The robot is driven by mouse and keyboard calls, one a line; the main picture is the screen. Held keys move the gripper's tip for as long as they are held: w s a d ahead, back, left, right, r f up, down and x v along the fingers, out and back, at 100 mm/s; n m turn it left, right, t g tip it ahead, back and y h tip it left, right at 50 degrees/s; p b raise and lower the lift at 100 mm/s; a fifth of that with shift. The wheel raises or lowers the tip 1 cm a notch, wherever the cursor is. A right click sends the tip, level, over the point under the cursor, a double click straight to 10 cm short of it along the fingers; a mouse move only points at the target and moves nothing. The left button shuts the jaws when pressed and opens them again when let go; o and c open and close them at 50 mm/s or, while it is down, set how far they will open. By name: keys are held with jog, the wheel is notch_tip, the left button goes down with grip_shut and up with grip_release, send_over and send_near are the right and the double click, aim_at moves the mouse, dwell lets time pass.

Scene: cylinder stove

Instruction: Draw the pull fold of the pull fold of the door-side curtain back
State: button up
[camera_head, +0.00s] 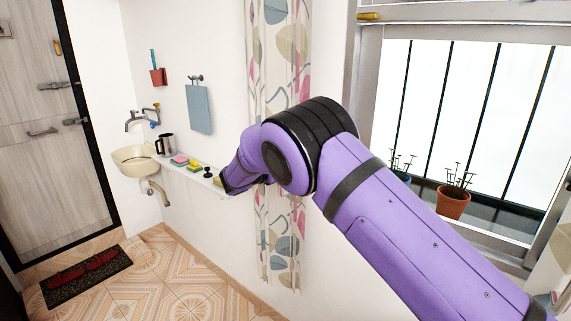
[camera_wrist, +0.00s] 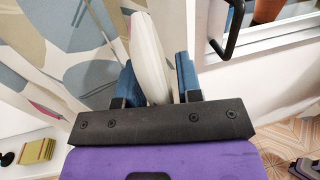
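The door-side curtain (camera_head: 279,75) hangs gathered left of the window, pale with grey, pink and yellow leaf shapes. My arm crosses in front of its middle. In the wrist view the patterned curtain cloth (camera_wrist: 85,75) fills the upper left. A pale upright pull fold (camera_wrist: 149,60) stands between the two blue fingers of my gripper (camera_wrist: 158,80). The fingers are apart, with a narrow gap between the fold and the right finger. The fold lies close to the left finger; contact is unclear. My gripper is mostly hidden by my arm in the head view.
The window (camera_head: 470,110) is at right, with potted plants (camera_head: 453,203) on its sill. A black handle (camera_wrist: 232,35) is near my gripper's right side. A wall shelf (camera_head: 196,176) holds sponges and a mug, beside a sink (camera_head: 135,161). The tiled floor below is open.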

jog(key=v, duration=1)
jog(key=shift+s+a, duration=0.3)
jog(key=s+d+r+m+g+y, duration=0.1)
jog(key=d+r+m+g, duration=0.3)
jog(key=d, duration=0.5)
jog(key=d+r+m+g, duration=0.2)
jog(key=d+r, duration=0.4)
jog(key=d, duration=0.3)
jog(key=s+d+r+m+g+y, duration=0.25)
jog(key=s+d, duration=0.25)
jog(key=d, duration=0.3)
jog(key=s+d+r+m+g+y, duration=0.1)
jog(key=s+d+r+m+y, duration=0.1)
jog(key=s+d+r+m, duration=0.4)
jog(key=s+d+r+m+y, duration=0.1)
jog(key=s+d+m+y, duration=0.15)
jog(key=s+d, duration=0.4)
jog(key=s+d+m+y, duration=0.2)
jog(key=s+d+m, duration=0.15)
jog(key=s, duration=0.65)
jog(key=s+f+m+t+y, duration=0.1)
jog(key=s+m, duration=0.2)
jog(key=s, duration=0.4)
jog(key=s+d+f+m+t+y, duration=0.1)
jog(key=s+f+m+y, duration=0.1)
jog(key=s, duration=0.6)
jog(key=shift+s+d+m+t, duration=0.15)
jog(key=shift+m+t, duration=0.2)
jog(key=shift+m, duration=0.2)
